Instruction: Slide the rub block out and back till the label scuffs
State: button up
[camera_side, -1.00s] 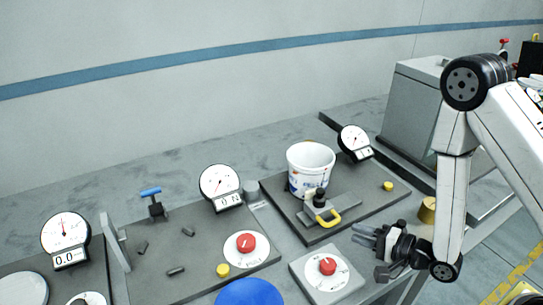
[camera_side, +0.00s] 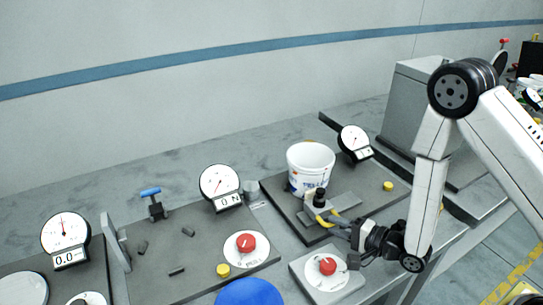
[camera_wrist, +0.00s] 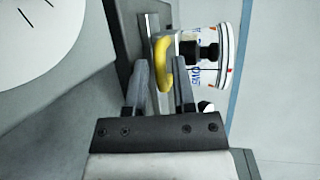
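The white tub (camera_side: 311,160) with a printed label (camera_side: 314,186) stands upright on a dark plate at the centre right. In front of it the rub block (camera_side: 319,198), with a black knob, sits on a grey rail. Its yellow handle (camera_wrist: 166,66) faces my gripper. My gripper (camera_side: 333,218) is at the handle. In the wrist view its two fingers (camera_wrist: 161,68) stand apart, one on each side of the handle, with a gap visible. The label, with blue lettering, also shows in the wrist view (camera_wrist: 197,76), partly hidden by the knob.
A dial gauge (camera_side: 354,142) stands behind the tub and a yellow button (camera_side: 388,186) to its right. A red knob on a grey box (camera_side: 327,266) sits just below my gripper. Another dial gauge (camera_side: 219,188) and red knob (camera_side: 246,243) stand to the left.

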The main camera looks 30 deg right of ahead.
jog(key=shift+x, duration=0.95)
grip_shut()
dwell(0.8)
